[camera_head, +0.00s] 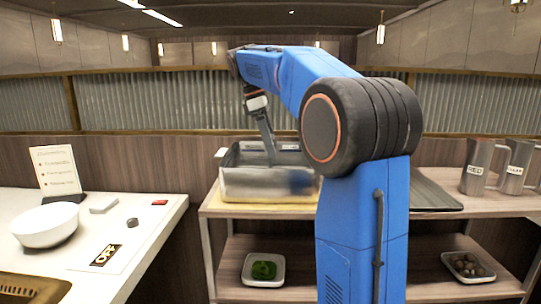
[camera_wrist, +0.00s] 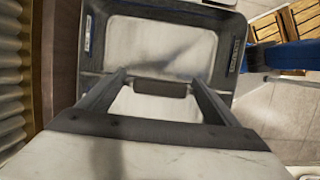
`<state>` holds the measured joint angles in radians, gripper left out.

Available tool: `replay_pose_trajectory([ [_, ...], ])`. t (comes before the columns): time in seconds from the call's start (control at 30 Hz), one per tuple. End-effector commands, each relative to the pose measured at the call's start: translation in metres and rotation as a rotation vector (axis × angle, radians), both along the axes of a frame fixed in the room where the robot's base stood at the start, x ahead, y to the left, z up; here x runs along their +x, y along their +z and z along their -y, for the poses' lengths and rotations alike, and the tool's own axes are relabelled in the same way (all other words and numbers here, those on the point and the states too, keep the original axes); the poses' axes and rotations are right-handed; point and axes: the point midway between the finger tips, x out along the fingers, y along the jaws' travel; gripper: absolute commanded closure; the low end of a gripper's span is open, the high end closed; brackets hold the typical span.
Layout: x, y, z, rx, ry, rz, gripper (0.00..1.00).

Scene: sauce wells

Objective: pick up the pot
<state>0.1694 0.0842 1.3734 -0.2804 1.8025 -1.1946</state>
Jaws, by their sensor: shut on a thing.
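The pot looks like a grey rectangular metal container (camera_head: 255,183) on the yellowish board on the shelf top. In the wrist view its dark rim (camera_wrist: 228,60) surrounds a pale, empty-looking inside. My gripper (camera_head: 270,158) reaches down at the pot from above. In the wrist view its two fingers (camera_wrist: 158,80) stand apart, with a short dark bar of the pot (camera_wrist: 160,89) between their tips. They are shut on the pot at this bar. Whether its base touches the board is hard to tell.
A dark tray (camera_head: 432,190) and metal jugs (camera_head: 482,168) stand right of my arm. A white bowl (camera_head: 45,224) and a menu card (camera_head: 56,172) are on the left counter. Below, a green-filled dish (camera_head: 263,269) and another dish (camera_head: 468,267) sit on the lower shelf.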

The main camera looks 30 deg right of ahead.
Motion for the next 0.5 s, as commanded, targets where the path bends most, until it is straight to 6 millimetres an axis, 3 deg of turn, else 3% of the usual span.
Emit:
replay_pose_trajectory([
  [0.5,0.001,0.074,0.000,0.000,0.000,0.004,0.43],
])
